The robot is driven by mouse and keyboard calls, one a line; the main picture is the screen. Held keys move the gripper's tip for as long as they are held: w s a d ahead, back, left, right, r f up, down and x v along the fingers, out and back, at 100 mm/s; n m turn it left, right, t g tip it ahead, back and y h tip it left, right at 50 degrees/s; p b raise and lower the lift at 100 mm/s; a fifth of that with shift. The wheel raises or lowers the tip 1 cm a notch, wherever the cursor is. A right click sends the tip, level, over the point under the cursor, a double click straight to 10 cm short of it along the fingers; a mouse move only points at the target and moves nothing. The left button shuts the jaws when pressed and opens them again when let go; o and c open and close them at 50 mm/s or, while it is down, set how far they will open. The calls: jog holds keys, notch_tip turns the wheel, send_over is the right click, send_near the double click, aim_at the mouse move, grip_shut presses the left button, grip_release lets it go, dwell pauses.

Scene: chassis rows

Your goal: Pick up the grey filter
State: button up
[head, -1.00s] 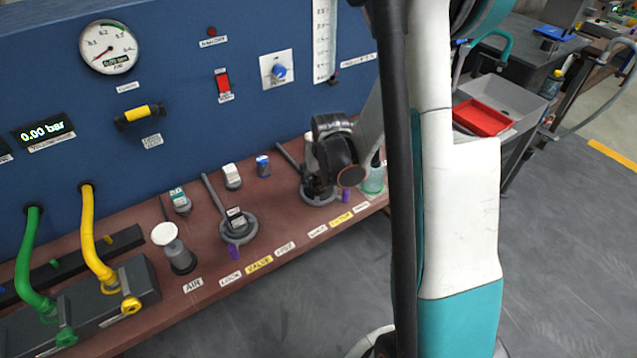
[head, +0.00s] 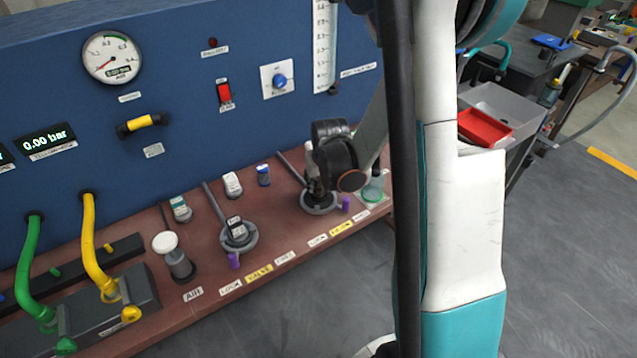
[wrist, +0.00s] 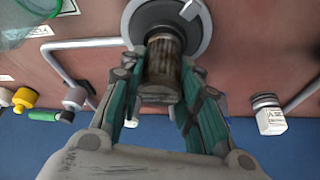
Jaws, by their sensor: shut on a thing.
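The grey filter (wrist: 163,72) is a short cylinder with brownish, streaked sides and a greyish end. In the wrist view it stands within a round grey seat (wrist: 205,30) on the red-brown bench. My gripper (wrist: 164,56) has its teal-padded fingers on either side of the filter and is shut on it. In the head view my gripper (head: 318,178) is low over the seat (head: 320,209), and my wrist hides most of the filter. I cannot tell whether the filter is clear of its seat.
A second round seat (head: 250,240) holds a dark labelled part, left along the bench. Small capped bottles (head: 232,185) stand behind. A greenish clear cup (head: 373,189) is close on the right. Metal rods lie beside both seats. The blue panel (head: 190,80) rises behind.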

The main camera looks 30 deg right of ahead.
notch_tip(320, 180, up, 19)
jog(key=p, duration=0.5)
jog(key=shift+f+p, duration=0.15)
jog(key=shift+p, duration=0.2)
jog(key=shift+a, duration=0.1)
